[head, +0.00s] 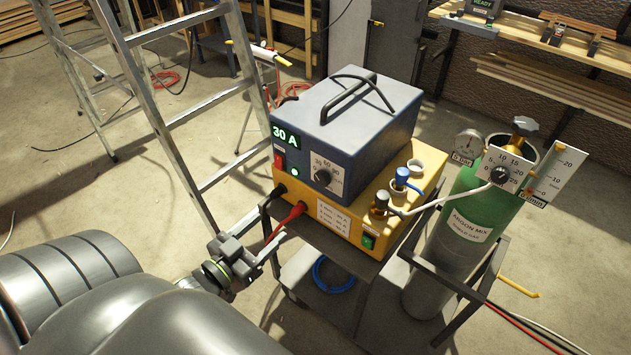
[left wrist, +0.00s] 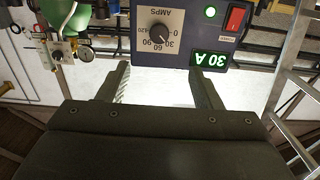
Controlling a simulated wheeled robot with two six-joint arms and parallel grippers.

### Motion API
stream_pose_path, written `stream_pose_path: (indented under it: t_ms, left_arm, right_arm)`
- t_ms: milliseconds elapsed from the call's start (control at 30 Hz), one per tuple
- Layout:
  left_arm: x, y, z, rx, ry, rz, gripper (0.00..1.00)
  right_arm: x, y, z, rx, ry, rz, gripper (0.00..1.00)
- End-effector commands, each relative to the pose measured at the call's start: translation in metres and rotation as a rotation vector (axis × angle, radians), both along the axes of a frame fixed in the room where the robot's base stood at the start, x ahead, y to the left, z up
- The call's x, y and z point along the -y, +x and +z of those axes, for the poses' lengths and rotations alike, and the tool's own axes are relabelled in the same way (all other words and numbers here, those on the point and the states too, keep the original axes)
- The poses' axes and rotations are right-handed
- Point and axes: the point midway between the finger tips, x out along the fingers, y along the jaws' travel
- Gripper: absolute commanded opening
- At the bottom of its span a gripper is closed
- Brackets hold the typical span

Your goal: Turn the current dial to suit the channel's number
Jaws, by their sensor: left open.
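The blue power source (head: 345,115) stands on a yellow unit (head: 350,195). Its green display (head: 285,134) reads 30 A, also upside down in the left wrist view (left wrist: 210,60). The black current dial (head: 322,177) sits on a white AMPS scale; in the left wrist view the dial (left wrist: 160,35) appears to point near 30. A white label (head: 332,217) on the yellow front has several lines, too small to read surely. My left gripper (head: 258,245) is open and empty, low in front of the unit's left side; its fingers (left wrist: 163,85) are apart, short of the dial. My right gripper is not in view.
Red and black plugs protrude low on the front. A green gas cylinder (head: 470,215) with gauges stands right. An aluminium ladder (head: 160,100) stands left. Space before the dial looks clear.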

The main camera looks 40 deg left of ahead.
Motion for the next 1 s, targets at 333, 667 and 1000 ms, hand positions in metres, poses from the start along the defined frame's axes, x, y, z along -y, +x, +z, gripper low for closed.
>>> stream_pose_path:
  t_ms: [333, 667, 1000]
  left_arm:
    - [0.004, 0.036, 0.004, 0.008, 0.0, -0.004, 0.59]
    - [0.006, 0.065, 0.008, 0.007, -0.001, -0.001, 0.59]
    - [0.01, 0.113, 0.008, 0.007, -0.003, -0.001, 0.59]
  right_arm:
    - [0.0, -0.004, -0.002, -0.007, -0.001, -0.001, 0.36]
    - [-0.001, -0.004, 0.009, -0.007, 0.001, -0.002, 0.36]
    - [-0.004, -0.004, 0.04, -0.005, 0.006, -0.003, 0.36]
